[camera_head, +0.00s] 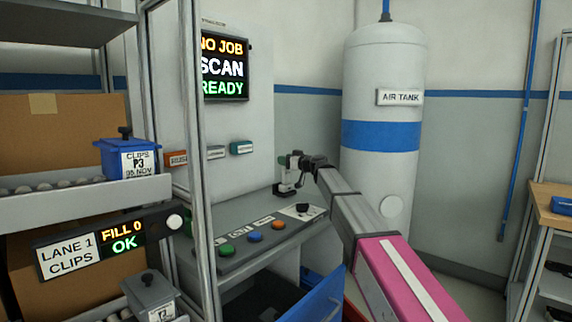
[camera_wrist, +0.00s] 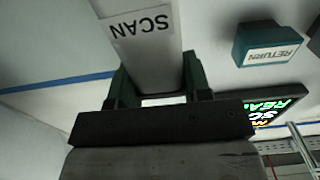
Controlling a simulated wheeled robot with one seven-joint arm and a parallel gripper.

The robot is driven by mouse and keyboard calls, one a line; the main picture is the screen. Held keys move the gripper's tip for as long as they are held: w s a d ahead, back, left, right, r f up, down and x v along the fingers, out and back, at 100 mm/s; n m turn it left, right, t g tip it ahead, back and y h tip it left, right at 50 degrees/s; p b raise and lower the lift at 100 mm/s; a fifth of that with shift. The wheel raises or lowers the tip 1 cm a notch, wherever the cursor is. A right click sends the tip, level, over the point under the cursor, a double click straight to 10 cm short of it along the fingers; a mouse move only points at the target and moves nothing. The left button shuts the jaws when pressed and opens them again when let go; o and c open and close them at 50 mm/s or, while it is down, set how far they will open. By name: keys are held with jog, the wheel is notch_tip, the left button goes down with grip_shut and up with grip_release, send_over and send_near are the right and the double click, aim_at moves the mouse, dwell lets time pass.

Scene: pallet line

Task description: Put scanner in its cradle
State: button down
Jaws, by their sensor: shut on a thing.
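The scanner is a pale grey block with a white SCAN label; it fills the top middle of the wrist view (camera_wrist: 150,60). My gripper (camera_wrist: 155,85) is shut on it, with a green finger on each side. In the head view my gripper (camera_head: 297,161) is over the back of the grey console, and the pale scanner (camera_head: 289,177) hangs below it. A dark base (camera_head: 284,192) sits just under the scanner. It may be the cradle; I cannot tell whether the scanner touches it.
The sloped console (camera_head: 265,249) has green, blue and orange buttons and a white card with a black item (camera_head: 302,208). A wall screen (camera_head: 223,62) reads SCAN READY. A metal post (camera_head: 196,150) stands left, an air tank (camera_head: 383,120) right. A blue bin (camera_head: 318,300) is below.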

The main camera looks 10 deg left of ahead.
jog(key=shift+f, duration=0.65)
jog(key=c, duration=0.6)
grip_release()
jog(key=shift+f, duration=0.1)
jog(key=shift+o, duration=0.2)
jog(key=v, duration=1.2)
